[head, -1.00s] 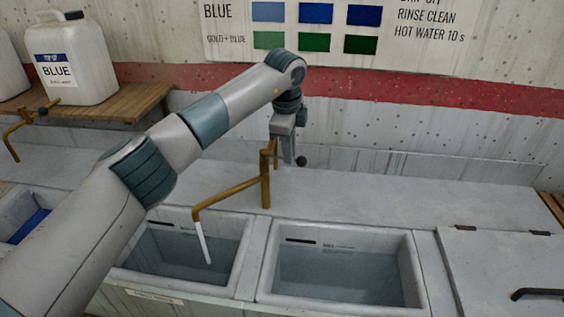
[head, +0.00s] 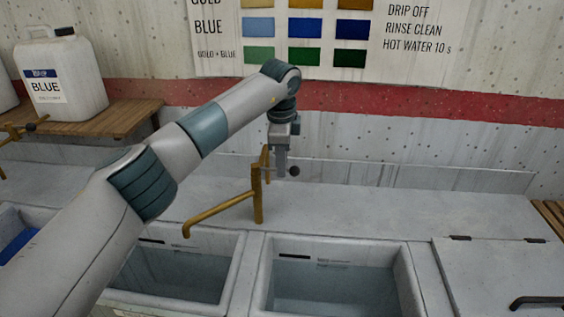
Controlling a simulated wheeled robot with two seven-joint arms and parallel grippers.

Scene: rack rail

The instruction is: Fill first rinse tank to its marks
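A brass tap (head: 257,195) stands behind two sunken tanks, its spout (head: 188,229) over the left tank (head: 238,270). No stream of water shows at the spout. The left tank holds clear greyish water, with a dark mark on its back wall; my arm hides part of it. The right tank (head: 405,270) also holds water, below a similar dark mark (head: 295,257). Which one is the first rinse tank cannot be read. My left gripper (head: 281,168) points down at the tap's black-knobbed handle (head: 294,171); whether its fingers grip it is unclear. My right gripper is out of view.
A white jug labelled BLUE (head: 62,80) stands on a wooden shelf (head: 115,118) at left. Another brass tap (head: 20,130) is below it. A hinged lid (head: 495,270) with a dark handle lies at right. A colour chart (head: 330,35) hangs on the wall.

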